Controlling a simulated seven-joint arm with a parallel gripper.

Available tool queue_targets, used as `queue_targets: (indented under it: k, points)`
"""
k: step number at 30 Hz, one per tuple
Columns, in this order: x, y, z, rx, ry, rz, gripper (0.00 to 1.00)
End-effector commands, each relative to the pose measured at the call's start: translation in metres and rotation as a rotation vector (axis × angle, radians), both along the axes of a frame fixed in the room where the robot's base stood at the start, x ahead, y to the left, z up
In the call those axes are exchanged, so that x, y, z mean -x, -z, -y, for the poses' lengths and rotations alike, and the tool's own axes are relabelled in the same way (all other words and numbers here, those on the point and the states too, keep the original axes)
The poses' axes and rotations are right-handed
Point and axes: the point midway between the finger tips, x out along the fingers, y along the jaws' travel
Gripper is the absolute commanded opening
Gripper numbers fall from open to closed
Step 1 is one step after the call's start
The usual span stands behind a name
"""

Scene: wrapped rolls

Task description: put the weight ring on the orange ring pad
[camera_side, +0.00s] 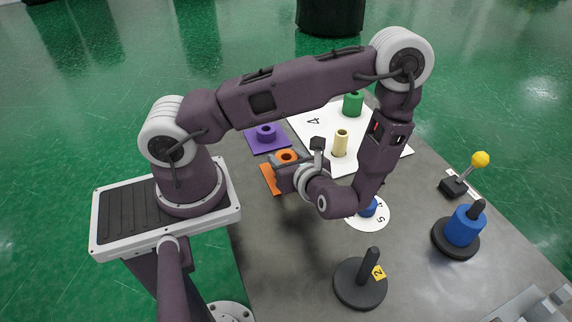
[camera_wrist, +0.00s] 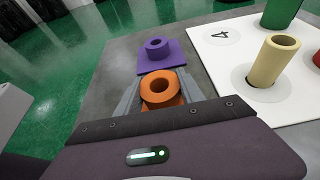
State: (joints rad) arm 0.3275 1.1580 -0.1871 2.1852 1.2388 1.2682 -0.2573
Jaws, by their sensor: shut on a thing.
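The weight ring, a thick orange ring with a hole (camera_side: 287,155), is between the fingers of my gripper (camera_side: 288,161). The wrist view shows the ring (camera_wrist: 160,90) hole-up, with a grey finger of my gripper (camera_wrist: 160,93) on each side. My gripper is shut on it. The orange ring pad (camera_side: 268,179) lies flat on the table at the left edge. In the wrist view a strip of the pad (camera_wrist: 179,100) shows under and beside the ring. The ring is over or on the pad; I cannot tell whether they touch. My gripper hides most of the pad.
A purple ring (camera_side: 265,131) sits on a purple pad (camera_side: 270,146) just beyond. A white board (camera_side: 310,137) with a cream tube (camera_side: 341,142) and a green roll (camera_side: 353,104) is close by. A black post stand (camera_side: 361,285) and a blue roll (camera_side: 464,225) stand nearer the front.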

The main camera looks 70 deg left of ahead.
Motion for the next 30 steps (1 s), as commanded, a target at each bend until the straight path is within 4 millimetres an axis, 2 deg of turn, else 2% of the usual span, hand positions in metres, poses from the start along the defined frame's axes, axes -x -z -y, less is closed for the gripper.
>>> queue_targets:
  k: [1, 4, 13, 14, 17, 27, 30]
  points:
    - [0.000, 0.010, 0.000, -0.001, 0.000, -0.002, 0.00]
    - [0.000, 0.020, 0.000, -0.001, -0.001, 0.000, 0.00]
    - [0.000, 0.022, 0.000, -0.001, 0.000, 0.001, 0.00]
    - [0.000, 0.023, 0.000, 0.000, 0.000, 0.001, 0.47]
    - [0.000, 0.022, 0.000, 0.000, 0.000, 0.001, 0.67]
    - [0.000, 0.020, 0.000, 0.000, 0.000, 0.001, 0.67]
    - [-0.001, 0.016, 0.010, 0.001, 0.003, 0.003, 0.67]
